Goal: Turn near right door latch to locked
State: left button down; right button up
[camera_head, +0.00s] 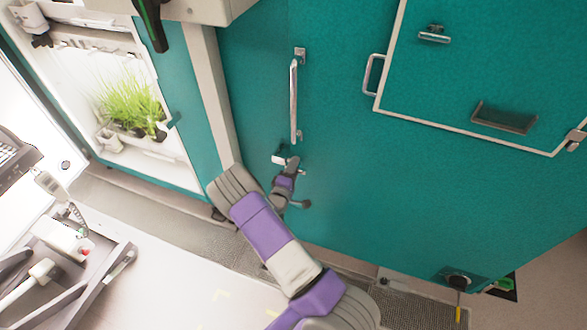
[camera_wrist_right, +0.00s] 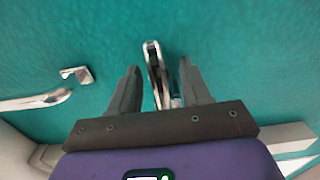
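The near right door latch shows in the right wrist view as a narrow metal lever (camera_wrist_right: 154,68) standing out from the teal door. My right gripper (camera_wrist_right: 158,80) has its two dark fingers apart, one on each side of the lever. The lever looks nearer the right finger; whether they touch I cannot tell. In the head view my right gripper (camera_head: 290,177) is against the door just below the long vertical handle (camera_head: 294,100), and it partly hides the latch there. My left gripper is not in view.
The teal door (camera_head: 335,130) fills the middle. A framed hatch (camera_head: 480,60) with a side handle (camera_head: 373,74) is at upper right. An open chamber with green plants (camera_head: 132,103) is at upper left. A grey cart (camera_head: 85,270) stands at lower left. A floor grating (camera_head: 190,225) runs below the door.

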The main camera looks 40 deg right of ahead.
jog(key=v, duration=0.7)
jog(key=shift+a+p, duration=0.3)
jog(key=shift+p, duration=0.05)
jog(key=s+a+f+m+g+y, duration=0.1)
jog(key=s+a+f+m+y, duration=0.15)
jog(key=a+f+y, duration=0.35)
jog(key=s+a+f+m+g+y, duration=0.2)
jog(key=s+a+f+y, duration=0.15)
jog(key=f, duration=0.45)
jog(key=s+a+m+g+y, duration=0.2)
jog(key=s+a+y, duration=0.3)
jog(key=a, duration=0.5)
jog(key=s+a+m+g+y, duration=0.1)
jog(key=s+a+y, duration=0.4)
jog(key=a, duration=0.5)
jog(key=shift+s+a+r+m+g+y, duration=0.35)
jog(key=shift+s+a+r+g, duration=0.1)
jog(key=shift+s+g, duration=0.55)
jog(key=shift+c, duration=0.4)
